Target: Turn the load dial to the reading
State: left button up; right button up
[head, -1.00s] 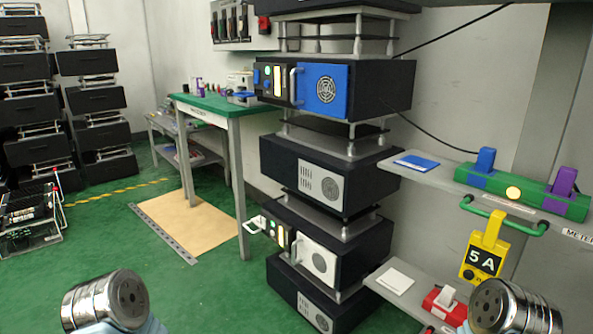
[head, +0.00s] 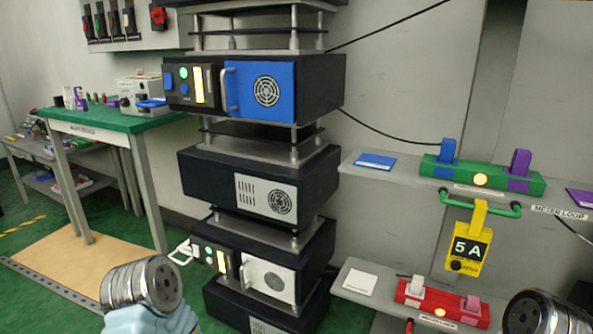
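A small pale box (head: 140,92) with dark knobs on its front stands on the green-topped bench (head: 100,122); it may carry the load dial, but its markings are too small to read. My left and right arms show only as metal cylindrical links at the bottom edge. No gripper fingers show, and neither arm touches anything visible.
A tall stack of dark units (head: 260,180), some blue- or white-fronted, stands in the middle. At right, a shelf labelled "METER LOOP" holds a green block (head: 482,178) with blue and purple plugs; a red block (head: 440,302) sits below.

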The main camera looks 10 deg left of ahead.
aim_at(124, 102)
jog(key=i+j+z, duration=0.1)
jog(key=j+z, duration=0.2)
jog(key=j, duration=1.15)
jog(key=j+z, duration=0.25)
jog(key=j, duration=1.2)
